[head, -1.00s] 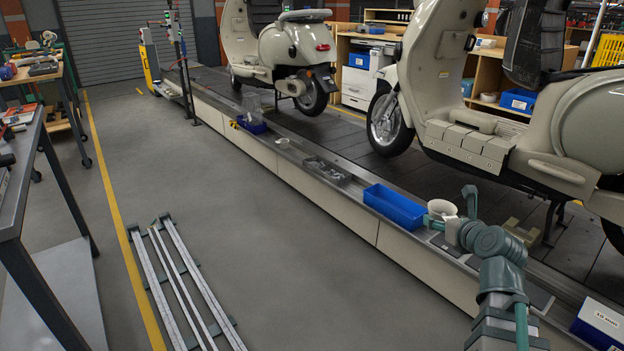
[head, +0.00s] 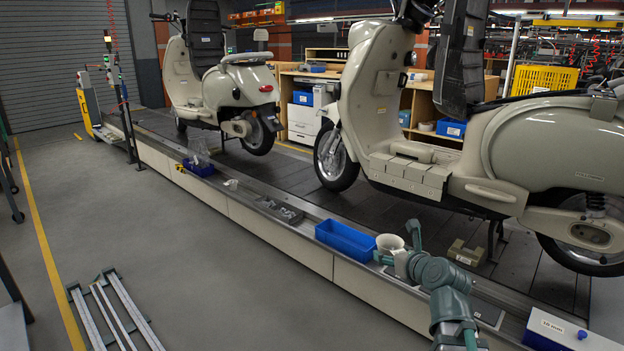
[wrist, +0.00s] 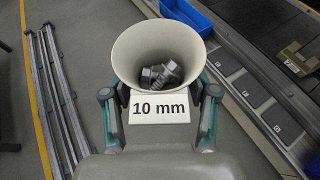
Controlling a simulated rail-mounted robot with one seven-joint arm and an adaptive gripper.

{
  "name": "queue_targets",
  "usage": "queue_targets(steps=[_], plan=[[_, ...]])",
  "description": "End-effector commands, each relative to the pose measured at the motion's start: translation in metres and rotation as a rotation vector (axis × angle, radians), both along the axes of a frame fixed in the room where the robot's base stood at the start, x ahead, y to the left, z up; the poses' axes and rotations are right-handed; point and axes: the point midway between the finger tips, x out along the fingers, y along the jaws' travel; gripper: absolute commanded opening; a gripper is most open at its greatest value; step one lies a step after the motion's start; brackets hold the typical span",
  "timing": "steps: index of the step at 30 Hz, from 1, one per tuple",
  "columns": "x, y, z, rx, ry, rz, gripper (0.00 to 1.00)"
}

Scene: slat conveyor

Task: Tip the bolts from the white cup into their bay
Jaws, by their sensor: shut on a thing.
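The white cup (wrist: 158,52) stands upright in my gripper, its mouth facing the wrist camera and a "10 mm" label on its near side. Several grey bolts (wrist: 158,76) lie inside it. My gripper (wrist: 158,95) is shut on the cup, one finger on each side. In the head view the cup (head: 389,243) is just right of the blue bin (head: 345,240), above the conveyor-side ledge. A row of dark grey squares (wrist: 247,88) with small white tags lies on the ledge, right of the cup in the wrist view. I cannot tell which is the bolts' bay.
A grey tray (head: 279,209) of parts and a smaller blue bin (head: 199,168) sit farther along the ledge. A white-and-blue labelled box (head: 565,332) is at the lower right. Scooters (head: 440,160) stand on the conveyor behind. The floor in front is clear beside a metal rack (head: 115,312).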

Motion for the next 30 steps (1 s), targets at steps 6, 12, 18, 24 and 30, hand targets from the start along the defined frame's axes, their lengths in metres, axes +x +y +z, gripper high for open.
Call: queue_targets(steps=[6, 12, 18, 24, 30], plan=[[-0.011, -0.003, 0.013, 0.002, 0.005, 0.090, 0.25], [-0.024, -0.004, 0.021, 0.005, 0.005, 0.203, 0.25], [-0.040, -0.004, 0.034, 0.004, 0.004, 0.320, 0.25], [-0.059, -0.002, 0.053, 0.004, 0.002, 0.432, 0.25], [-0.078, 0.000, 0.075, 0.002, 0.001, 0.531, 0.25]])
